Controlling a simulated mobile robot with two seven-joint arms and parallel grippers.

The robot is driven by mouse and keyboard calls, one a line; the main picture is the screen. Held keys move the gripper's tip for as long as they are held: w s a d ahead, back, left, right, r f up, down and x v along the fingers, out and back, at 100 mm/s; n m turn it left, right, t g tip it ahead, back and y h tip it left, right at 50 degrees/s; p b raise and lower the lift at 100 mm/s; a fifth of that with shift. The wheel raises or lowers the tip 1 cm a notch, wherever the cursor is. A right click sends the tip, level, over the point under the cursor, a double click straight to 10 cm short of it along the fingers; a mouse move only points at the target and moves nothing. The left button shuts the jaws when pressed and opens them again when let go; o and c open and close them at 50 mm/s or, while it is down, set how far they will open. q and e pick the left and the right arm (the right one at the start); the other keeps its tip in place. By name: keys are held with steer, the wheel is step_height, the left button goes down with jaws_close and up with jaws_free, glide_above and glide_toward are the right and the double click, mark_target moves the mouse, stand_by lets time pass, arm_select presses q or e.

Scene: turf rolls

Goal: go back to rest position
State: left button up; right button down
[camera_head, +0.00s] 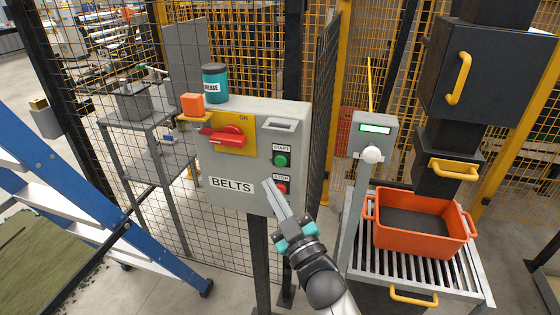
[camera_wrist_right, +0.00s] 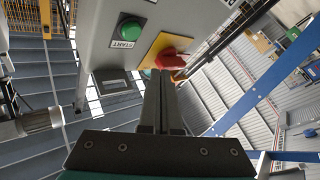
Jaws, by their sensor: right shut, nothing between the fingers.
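My right gripper (camera_head: 270,186) reaches up from the bottom of the head view, its fingers shut with nothing between them. Its tips are in front of the lower right of a grey control box (camera_head: 262,118) labelled BELTS, overlapping the area beside the red STOP button (camera_head: 281,188). Whether they touch the box I cannot tell. The green START button (camera_head: 281,160) is above, and a red rotary switch (camera_head: 228,137) sits on a yellow plate. The right wrist view shows the shut fingers (camera_wrist_right: 162,78), the START button (camera_wrist_right: 130,27) and the red switch (camera_wrist_right: 172,59). My left gripper is out of view.
An orange cube (camera_head: 192,104) and a teal-labelled can (camera_head: 215,84) sit at the box's upper left. A post with a lit display (camera_head: 376,129) and an orange crate (camera_head: 418,235) on rollers stand right. A blue ladder (camera_head: 110,225) stands left. Mesh fencing is behind.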

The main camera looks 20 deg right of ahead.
stand_by(0.5)
steer(key=s+f+m+g+h, duration=0.1)
steer(key=s+f+g, duration=0.25)
steer(key=f, duration=0.85)
steer(key=s+f+m+g+b, duration=0.1)
steer(key=s+f+g, duration=0.3)
steer(key=f, duration=0.8)
steer(key=s+f+m+g+h, duration=0.1)
steer(key=s+f+g, duration=0.3)
steer(key=f, duration=0.8)
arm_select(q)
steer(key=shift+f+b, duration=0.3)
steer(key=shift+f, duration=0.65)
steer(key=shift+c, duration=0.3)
arm_select(e)
steer(key=s+d+f+g, duration=0.1)
steer(key=s+f+g, duration=0.2)
steer(key=s+f, duration=0.3)
steer(key=s+d+f+m+g+h, duration=0.1)
steer(key=s+f, duration=0.5)
steer(key=s, duration=1)
steer(key=s+d+f+m+g, duration=0.1)
steer(key=s+f+g, duration=0.3)
steer(key=s, duration=0.7)
step_height(320, 180, down, 2)
steer(key=shift+s+d+f+g, duration=0.2)
steer(key=shift+d+g, duration=0.15)
steer(key=shift+d, duration=0.5)
